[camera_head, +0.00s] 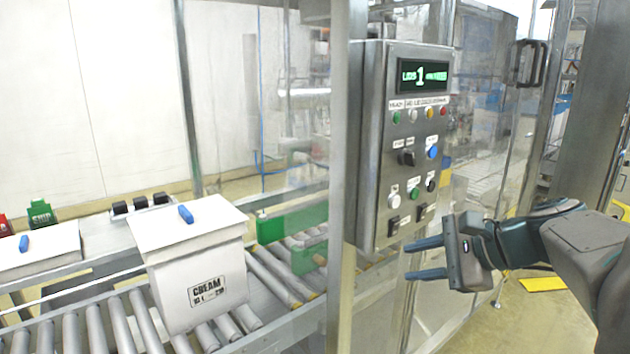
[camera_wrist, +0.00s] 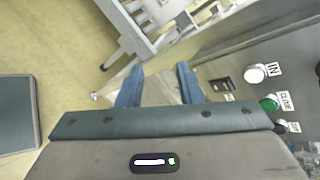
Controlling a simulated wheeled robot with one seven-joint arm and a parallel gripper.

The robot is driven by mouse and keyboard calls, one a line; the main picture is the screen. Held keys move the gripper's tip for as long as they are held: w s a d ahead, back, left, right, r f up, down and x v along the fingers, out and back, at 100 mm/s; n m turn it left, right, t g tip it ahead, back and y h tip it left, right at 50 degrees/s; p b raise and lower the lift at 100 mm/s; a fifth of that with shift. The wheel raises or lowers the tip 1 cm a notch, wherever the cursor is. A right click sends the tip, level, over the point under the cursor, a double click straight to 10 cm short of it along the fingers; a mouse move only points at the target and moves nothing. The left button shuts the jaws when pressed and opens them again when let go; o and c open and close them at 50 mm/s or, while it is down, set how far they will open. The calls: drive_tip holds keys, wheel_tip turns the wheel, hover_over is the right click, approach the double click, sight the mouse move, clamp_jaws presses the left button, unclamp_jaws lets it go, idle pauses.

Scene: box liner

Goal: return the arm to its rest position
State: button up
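My gripper (camera_head: 426,259) is at the right of the head view, just in front of the lower part of the grey control panel (camera_head: 375,150). Its two blue fingers are spread apart with nothing between them. In the wrist view my gripper (camera_wrist: 160,88) also shows open and empty, with the floor and a frame beyond it. The panel's white button (camera_wrist: 254,74) and green button (camera_wrist: 268,103) lie to the right of the fingers in the wrist view, apart from them. My arm extends in from the right edge of the head view.
A white box marked CREAM (camera_head: 205,290) with a blue item (camera_head: 186,214) on top stands on the roller conveyor (camera_head: 100,330). A second white box (camera_head: 40,250) is at the left edge. Clear panels and metal posts surround the machine. Open floor (camera_head: 520,320) lies at the lower right.

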drive_tip(key=s+a+f+n+g+h+p, duration=0.1)
drive_tip(key=s+f+n+g+h, duration=0.1)
drive_tip(key=s+f+n+h, duration=0.2)
drive_tip(key=s+a+f+n+g+h+p, duration=0.1)
drive_tip(key=s+f+n+h, duration=0.3)
drive_tip(key=s+f+n, duration=0.5)
drive_tip(key=shift+s+a+f+n+g+h+p, duration=0.2)
drive_tip(key=shift+s+a+n+g+h+p, duration=0.25)
drive_tip(key=shift+n+g, duration=0.6)
drive_tip(key=shift+n+t, duration=0.25)
